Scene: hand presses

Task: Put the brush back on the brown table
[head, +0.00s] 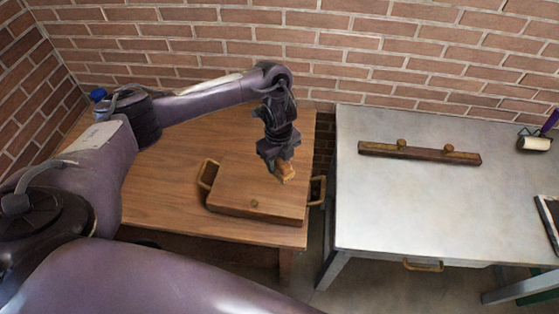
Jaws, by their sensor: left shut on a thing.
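My left gripper (282,160) reaches over the brown table (165,185) from the left, pointing down. It is shut on a small tan wooden piece, which looks like the brush (287,173); the jaws hide its upper part. The piece is over a flat wooden box-like press (240,190) with a handle on each side. I cannot tell whether it touches the press's top. My right gripper is not in view.
A grey table (400,205) stands to the right across a narrow gap. A dark wooden bar (420,153) with two knobs and a roller (535,143) lie on it. A blue object (98,95) shows behind my left arm. A brick wall (370,50) rises behind both tables.

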